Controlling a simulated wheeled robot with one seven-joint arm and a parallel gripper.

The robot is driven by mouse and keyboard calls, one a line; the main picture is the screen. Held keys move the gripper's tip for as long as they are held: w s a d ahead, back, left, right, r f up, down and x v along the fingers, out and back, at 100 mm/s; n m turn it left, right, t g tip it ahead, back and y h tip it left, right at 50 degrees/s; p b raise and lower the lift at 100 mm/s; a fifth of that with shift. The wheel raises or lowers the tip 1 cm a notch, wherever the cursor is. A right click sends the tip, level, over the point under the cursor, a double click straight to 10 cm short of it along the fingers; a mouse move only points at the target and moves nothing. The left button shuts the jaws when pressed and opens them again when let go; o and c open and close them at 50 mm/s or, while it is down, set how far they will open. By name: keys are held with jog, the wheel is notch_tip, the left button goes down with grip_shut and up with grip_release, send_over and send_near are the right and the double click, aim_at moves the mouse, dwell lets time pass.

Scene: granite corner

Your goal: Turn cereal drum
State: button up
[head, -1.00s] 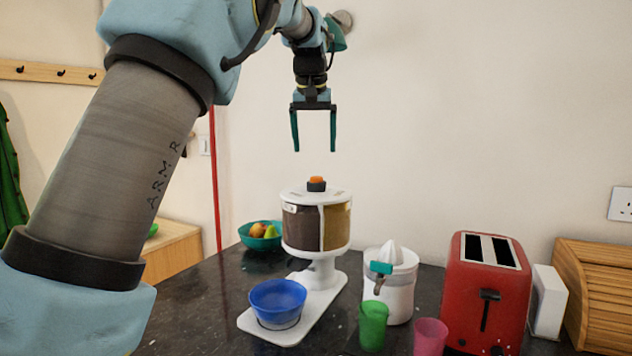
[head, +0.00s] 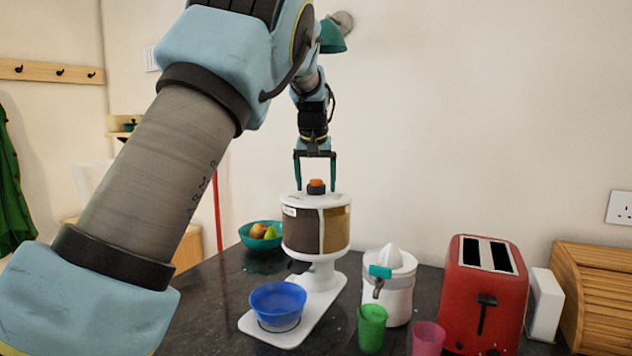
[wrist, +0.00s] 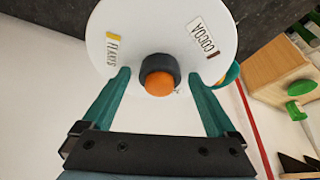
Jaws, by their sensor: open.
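The cereal drum (head: 303,231) is a round container with a white lid, showing a dark brown section and a golden section. It stands on a white pedestal and base (head: 323,285). A black knob with an orange top (head: 316,186) sits at the lid's centre; it also shows in the wrist view (wrist: 159,82). The wrist view shows lid labels reading "FLAKES" and "COCOA". My gripper (head: 315,188) points down over the lid, open, with one finger on each side of the knob. The fingers look apart from it. A blue bowl (head: 278,302) stands on the base's front end.
A juicer (head: 398,300), green cup (head: 372,328), pink cup (head: 428,338) and red toaster (head: 485,295) stand to the right. A teal fruit bowl (head: 259,243) is behind left. Dark counter (head: 200,310) is clear at left.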

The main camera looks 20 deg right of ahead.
jog(key=shift+c, duration=0.3)
grip_shut()
dwell(0.3)
